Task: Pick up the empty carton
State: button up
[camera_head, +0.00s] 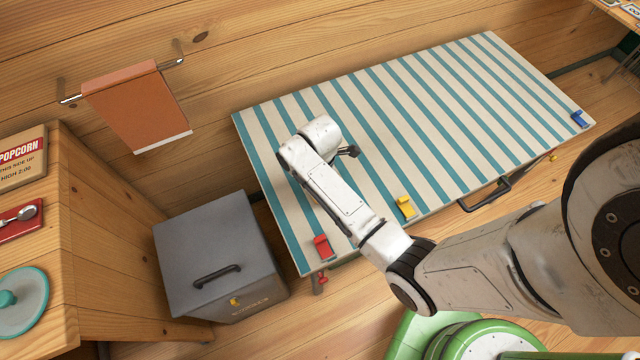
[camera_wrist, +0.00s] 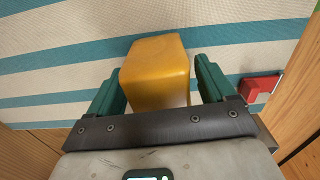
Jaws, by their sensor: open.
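In the head view my gripper (camera_head: 348,152) is over the left part of the table, mostly behind my arm, and the carton does not show.
The striped table (camera_head: 440,110) is largely clear. Red (camera_head: 322,247), yellow (camera_head: 405,207) and blue (camera_head: 579,119) clips sit along its edge. A grey lidded bin (camera_head: 205,240) stands left of it. A wooden counter (camera_head: 110,230) and an orange towel (camera_head: 135,108) are farther left.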

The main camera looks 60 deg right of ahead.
jog(key=shift+c, duration=0.5)
jog(key=c, duration=0.9)
jog(key=shift+r, duration=0.15)
jog(key=shift+c, duration=0.2)
